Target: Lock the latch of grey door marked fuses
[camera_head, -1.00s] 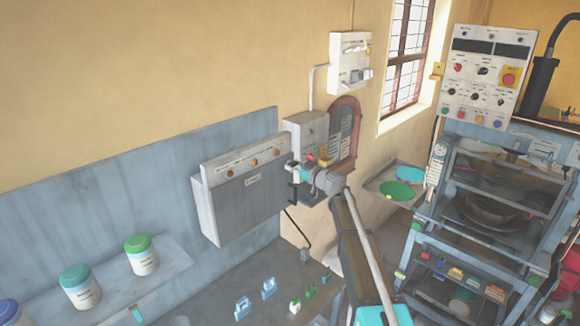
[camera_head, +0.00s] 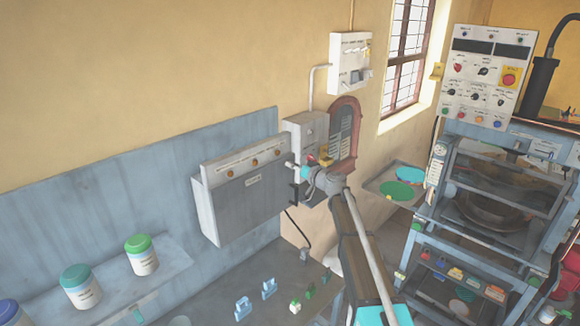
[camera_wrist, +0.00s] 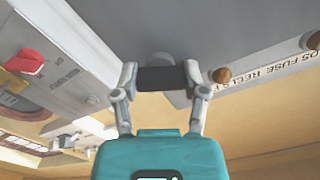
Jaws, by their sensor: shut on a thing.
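The grey door (camera_head: 245,205) is the front of a wall cabinet in the head view, with a small label whose text is too small to read there. In the wrist view, its grey face (camera_wrist: 210,22) fills the top. My gripper (camera_wrist: 161,78) is at the door's right edge and also shows in the head view (camera_head: 295,168). Its two fingers are shut on a dark block, apparently the latch handle (camera_wrist: 161,84), in front of a round grey boss. The latch's locked or unlocked position cannot be told.
A strip with brown knobs (camera_head: 254,162) runs above the door. A grey box (camera_head: 308,130) with a red switch (camera_wrist: 25,62) is close beside my gripper. The bench below holds blue and green clips (camera_head: 268,288). Jars (camera_head: 142,255) stand on a shelf at left.

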